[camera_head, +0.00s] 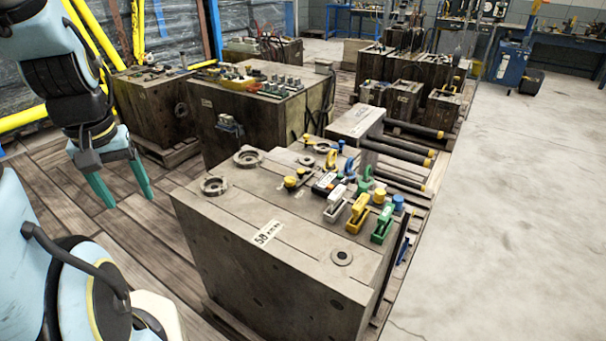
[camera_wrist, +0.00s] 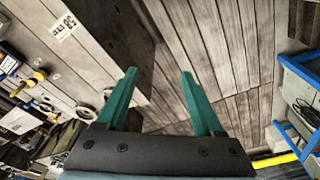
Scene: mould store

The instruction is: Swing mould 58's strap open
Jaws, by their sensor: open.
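Mould 58 (camera_head: 230,240) is a large worn grey-brown block in the middle of the head view, with a white "58" label (camera_head: 268,233) on its top near edge. In the wrist view the label (camera_wrist: 65,27) shows at the upper left, on the mould's top (camera_wrist: 88,62). I cannot clearly make out the strap; the mould's right side is mostly turned away. My gripper (camera_head: 130,202) hangs to the left of the mould, apart from it, its teal fingers pointing down. In the wrist view the gripper (camera_wrist: 159,73) is open and empty over the plank floor.
Yellow, green and white clamps (camera_head: 358,212) and two round rings (camera_head: 214,186) stand on the mould's top. Another large mould (camera_head: 245,130) stands behind it. Dark bars (camera_head: 405,155) lie behind at the right. Concrete floor (camera_head: 500,210) is clear on the right.

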